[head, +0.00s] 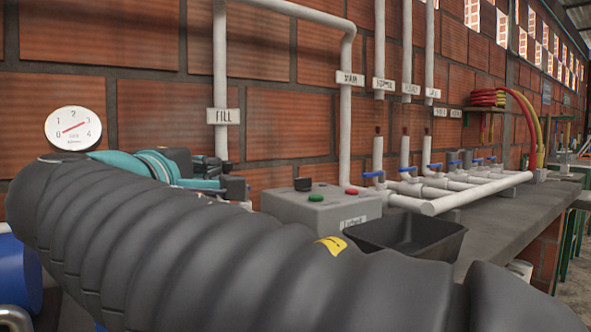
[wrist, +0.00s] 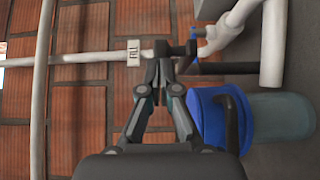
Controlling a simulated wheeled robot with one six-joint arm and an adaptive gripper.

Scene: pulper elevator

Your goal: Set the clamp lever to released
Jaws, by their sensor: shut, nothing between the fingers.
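My gripper (wrist: 161,48) shows in the wrist view with its fingertips together and empty, beside the pipe labelled FILL. To its lower right is a housing with a blue head (wrist: 207,118) and a clear bluish bowl (wrist: 282,117). A curved black lever (wrist: 232,120) lies across this housing and looks like the clamp lever. The fingertips are apart from it, and I cannot tell its setting. In the head view my gripper (head: 236,187) is small, behind my dark arm sleeve. The lever is hidden there.
The FILL pipe (head: 220,80) runs down the brick wall. A grey control box (head: 322,212) with green and red buttons and a black tray (head: 407,237) stand on the bench. White pipes with blue valves lie behind. A round gauge (head: 73,127) is at left.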

